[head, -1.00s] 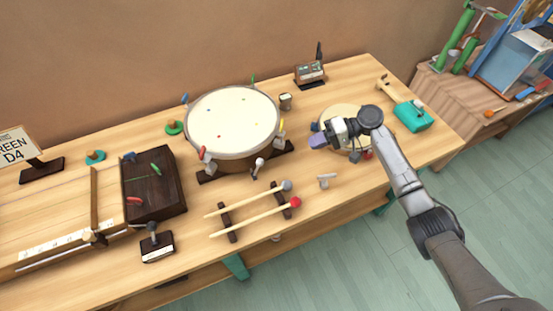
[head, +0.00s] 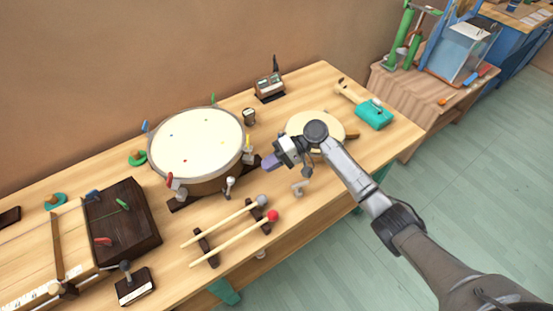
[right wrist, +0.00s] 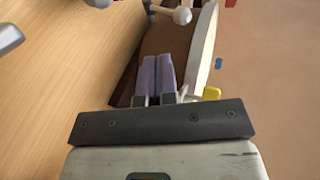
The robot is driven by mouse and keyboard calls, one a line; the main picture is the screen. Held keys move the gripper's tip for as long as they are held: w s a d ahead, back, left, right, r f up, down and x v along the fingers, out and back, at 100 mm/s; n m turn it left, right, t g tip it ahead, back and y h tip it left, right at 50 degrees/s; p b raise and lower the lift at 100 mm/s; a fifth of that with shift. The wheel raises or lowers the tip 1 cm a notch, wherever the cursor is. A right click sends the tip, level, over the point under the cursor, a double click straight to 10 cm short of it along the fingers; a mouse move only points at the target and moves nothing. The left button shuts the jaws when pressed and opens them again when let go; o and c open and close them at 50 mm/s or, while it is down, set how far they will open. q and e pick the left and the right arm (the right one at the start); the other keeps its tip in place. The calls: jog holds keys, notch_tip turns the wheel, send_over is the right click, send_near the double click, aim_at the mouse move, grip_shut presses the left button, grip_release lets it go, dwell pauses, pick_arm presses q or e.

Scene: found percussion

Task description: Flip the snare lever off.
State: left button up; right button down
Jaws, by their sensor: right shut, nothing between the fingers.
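The snare drum (head: 195,140) is a round drum with a pale head, standing on dark wooden feet. The snare lever (head: 230,184), a short grey arm with a pale ball end, is at its front right side. The lever's ball end also shows at the top of the right wrist view (right wrist: 182,15). My right gripper (head: 269,162) is shut and empty, right of the drum and lever, apart from the lever. Its purple fingers (right wrist: 156,78) lie close beside the drum's pale rim (right wrist: 204,48) in the right wrist view. My left gripper is not in view.
Two mallets (head: 232,232) rest on a dark rack in front of the drum. A smaller round drum (head: 300,124) is partly hidden behind my right arm. A dark wooden box (head: 123,218) stands left. A yellow tab (right wrist: 212,93) sticks out at the drum rim near the fingers.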

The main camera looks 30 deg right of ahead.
jog(key=b, duration=0.1)
send_near(229, 188)
jog(key=x, duration=0.2)
jog(key=shift+w+a+f, duration=0.25)
jog(key=shift+w+f, duration=0.05)
jog(key=shift+w+a+r, duration=0.15)
jog(key=shift+a+r, duration=0.05)
jog(key=shift+a, duration=0.6)
